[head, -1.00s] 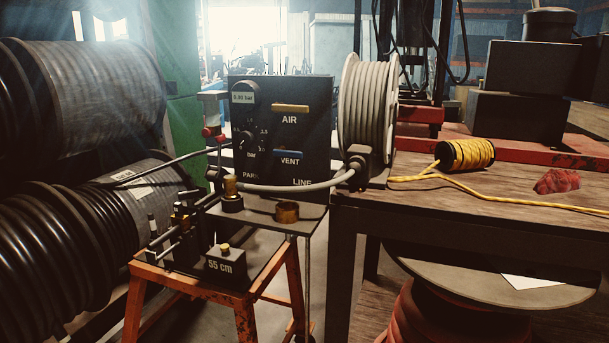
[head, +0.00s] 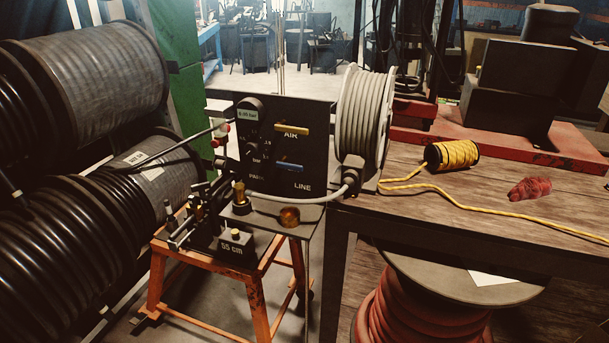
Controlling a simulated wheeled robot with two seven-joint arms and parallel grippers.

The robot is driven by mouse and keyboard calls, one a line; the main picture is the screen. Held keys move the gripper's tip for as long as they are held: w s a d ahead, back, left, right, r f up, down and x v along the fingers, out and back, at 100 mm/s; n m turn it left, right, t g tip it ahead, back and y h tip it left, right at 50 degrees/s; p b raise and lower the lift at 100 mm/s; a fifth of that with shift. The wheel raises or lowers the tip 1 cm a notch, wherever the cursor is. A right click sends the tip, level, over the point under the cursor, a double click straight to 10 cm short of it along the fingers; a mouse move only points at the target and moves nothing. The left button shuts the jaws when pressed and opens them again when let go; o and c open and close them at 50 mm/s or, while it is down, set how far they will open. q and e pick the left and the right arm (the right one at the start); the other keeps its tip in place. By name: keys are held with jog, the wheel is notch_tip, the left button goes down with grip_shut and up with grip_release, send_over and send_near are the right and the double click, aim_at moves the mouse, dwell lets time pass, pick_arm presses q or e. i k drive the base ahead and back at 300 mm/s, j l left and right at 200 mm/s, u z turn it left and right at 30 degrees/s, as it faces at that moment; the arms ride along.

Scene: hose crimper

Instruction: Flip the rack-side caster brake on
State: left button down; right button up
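The orange stand (head: 256,305) carries a dark tool platform with a block marked 55 cm (head: 235,243). Behind it stands the black panel (head: 315,150) with AIR and LINE labels, a yellow lever (head: 291,131) and a blue lever (head: 289,166). A small dark shape (head: 146,318) is at the foot of the stand's left leg, on the side of the large reels. I cannot tell whether it is a caster, and no brake lever can be made out. Neither of my grippers is in view.
Large black hose reels (head: 85,85) fill the left side. A wooden bench (head: 450,210) on the right holds a grey hose reel (head: 364,112), a yellow rope spool (head: 452,154) and a red rag (head: 529,188). A red hose spool (head: 425,318) stands below. Some floor shows around the stand.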

aim_at(140, 317)
jog(key=u, duration=1.3)
jog(key=i+j+z, duration=0.7)
jog(key=i+j, duration=0.25)
jog(key=j, duration=0.15)
